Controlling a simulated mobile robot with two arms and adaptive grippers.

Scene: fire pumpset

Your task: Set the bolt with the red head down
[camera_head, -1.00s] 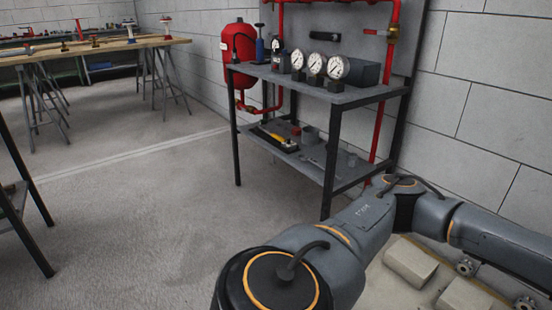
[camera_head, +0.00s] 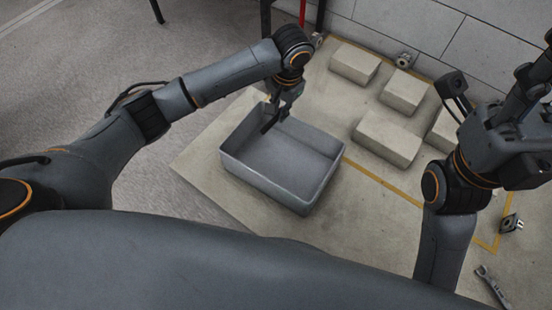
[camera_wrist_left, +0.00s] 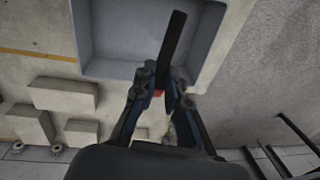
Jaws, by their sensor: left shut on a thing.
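My left gripper (camera_head: 276,112) is at the back left rim of a grey open tray (camera_head: 232,172), pointing down. In the left wrist view its fingers (camera_wrist_left: 160,88) are shut on the bolt, whose small red head (camera_wrist_left: 158,93) shows between them. A long dark bar (camera_wrist_left: 173,45), apparently the bolt's shank, sticks out past the fingertips over the tray. I cannot tell whether it touches the tray. The tray's visible floor is bare. My right gripper (camera_head: 530,100) is at the right edge, partly cut off, its fingers unclear.
Several pale blocks (camera_head: 386,137) stand right of and behind the tray on a pale surface with yellow lines. A small metal fitting (camera_head: 511,223) and a wrench (camera_head: 492,287) lie at the lower right. A wall bounds the back.

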